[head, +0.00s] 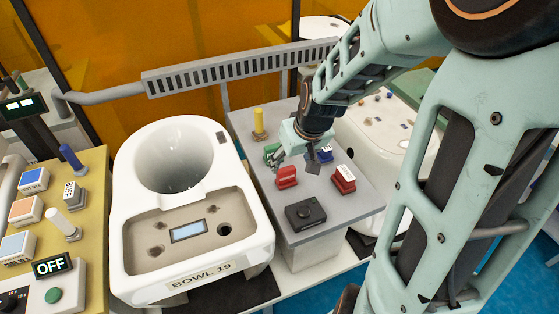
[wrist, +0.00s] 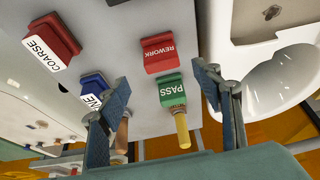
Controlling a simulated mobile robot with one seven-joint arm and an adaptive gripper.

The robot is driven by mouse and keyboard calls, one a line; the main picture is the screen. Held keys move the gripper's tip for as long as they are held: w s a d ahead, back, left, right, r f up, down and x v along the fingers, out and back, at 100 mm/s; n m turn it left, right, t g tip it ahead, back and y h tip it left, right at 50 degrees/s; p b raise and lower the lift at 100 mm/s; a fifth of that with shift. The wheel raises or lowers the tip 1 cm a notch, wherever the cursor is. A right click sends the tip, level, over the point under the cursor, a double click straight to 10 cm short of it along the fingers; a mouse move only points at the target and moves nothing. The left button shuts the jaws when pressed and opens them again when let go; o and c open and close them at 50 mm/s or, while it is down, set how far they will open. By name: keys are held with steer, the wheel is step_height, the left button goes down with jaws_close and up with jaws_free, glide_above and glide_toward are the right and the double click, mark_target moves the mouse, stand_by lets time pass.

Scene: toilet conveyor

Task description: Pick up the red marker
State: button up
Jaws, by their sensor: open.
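A red block labelled REWORK (head: 287,176) stands on the grey side table (head: 352,202). It also shows in the wrist view (wrist: 160,53), just beyond my fingertips. A second red block, with a white COARSE label (head: 343,179), stands to its right; it is at the upper left of the wrist view (wrist: 50,42). No pen-shaped red marker shows. My gripper (head: 296,162) is open and empty above the table, its fingers spread wide. In the wrist view the gripper (wrist: 160,82) has the green PASS block (wrist: 172,91) between its fingers in the picture; no contact shows.
A black box (head: 305,214) is at the front. A white toilet bowl (head: 128,213) stands close on the left. A metal rail (head: 235,70) runs behind.

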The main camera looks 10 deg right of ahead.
mark_target(287, 170)
steer(key=x, duration=0.3)
steer(key=shift+b, duration=0.4)
steer(key=b+x, duration=0.1)
steer(key=x, duration=0.4)
steer(key=shift+s+a+f+b, duration=0.1)
steer(key=shift+b, duration=0.25)
steer(key=c, duration=1.3)
steer(key=shift+o, duration=0.2)
